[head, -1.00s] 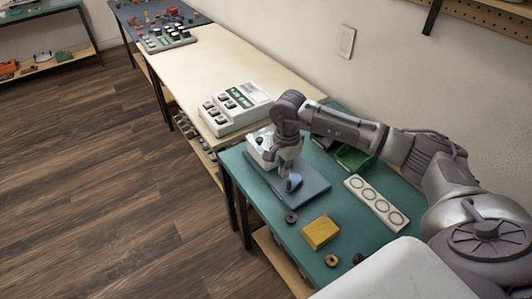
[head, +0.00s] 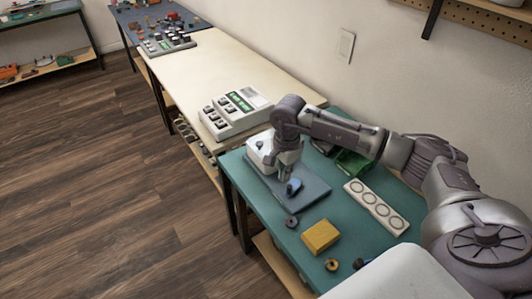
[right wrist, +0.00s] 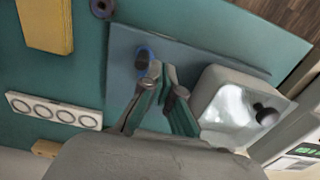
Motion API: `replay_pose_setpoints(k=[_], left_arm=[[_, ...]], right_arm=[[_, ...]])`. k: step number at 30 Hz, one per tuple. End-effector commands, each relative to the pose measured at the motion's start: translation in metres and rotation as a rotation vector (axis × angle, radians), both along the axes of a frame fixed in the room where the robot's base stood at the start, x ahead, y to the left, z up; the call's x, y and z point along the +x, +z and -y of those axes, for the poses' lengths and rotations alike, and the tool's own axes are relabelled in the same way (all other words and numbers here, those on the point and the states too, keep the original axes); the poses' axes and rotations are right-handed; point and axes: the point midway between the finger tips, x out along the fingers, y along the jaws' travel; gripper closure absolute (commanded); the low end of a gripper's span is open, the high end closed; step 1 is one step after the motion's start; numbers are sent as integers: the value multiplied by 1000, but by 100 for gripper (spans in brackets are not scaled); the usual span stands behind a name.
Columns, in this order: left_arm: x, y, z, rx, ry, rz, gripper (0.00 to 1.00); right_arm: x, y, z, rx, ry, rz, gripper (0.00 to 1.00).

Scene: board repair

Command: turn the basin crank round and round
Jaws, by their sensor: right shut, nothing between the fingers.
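The basin (head: 262,150) is a white box with a dark fitting on top, on a grey plate (head: 316,188). The right wrist view shows its pale hollow (right wrist: 228,106) and a black knob (right wrist: 268,116) at its edge. A blue round piece with a dark knob, which looks like the crank (head: 295,186), sits on the plate in front of the basin; it also shows in the right wrist view (right wrist: 145,57). My right gripper (head: 288,180) points down beside the crank, fingers (right wrist: 162,72) together and empty. I cannot tell whether they touch the knob. My left gripper is out of view.
A yellow block (head: 321,237), a dark ring (head: 291,222) and a brass ring (head: 332,265) lie on the teal bench. A white strip with several circles (head: 376,206) and a green tray (head: 352,164) are to the right. A keypad unit (head: 236,113) stands behind.

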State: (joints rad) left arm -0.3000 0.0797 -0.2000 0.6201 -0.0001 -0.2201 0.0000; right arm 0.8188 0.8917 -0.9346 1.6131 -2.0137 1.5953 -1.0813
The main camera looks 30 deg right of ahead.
Motion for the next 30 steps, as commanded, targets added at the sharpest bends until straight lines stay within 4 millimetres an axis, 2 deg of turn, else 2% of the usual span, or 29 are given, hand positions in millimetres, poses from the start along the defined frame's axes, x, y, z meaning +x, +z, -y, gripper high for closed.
replay_pose_setpoints(k=[13, 30], left_arm=[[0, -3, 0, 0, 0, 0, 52], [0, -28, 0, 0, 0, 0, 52]], right_arm=[[0, -3, 0, 0, 0, 0, 100], [0, -31, 0, 0, -1, 0, 100]])
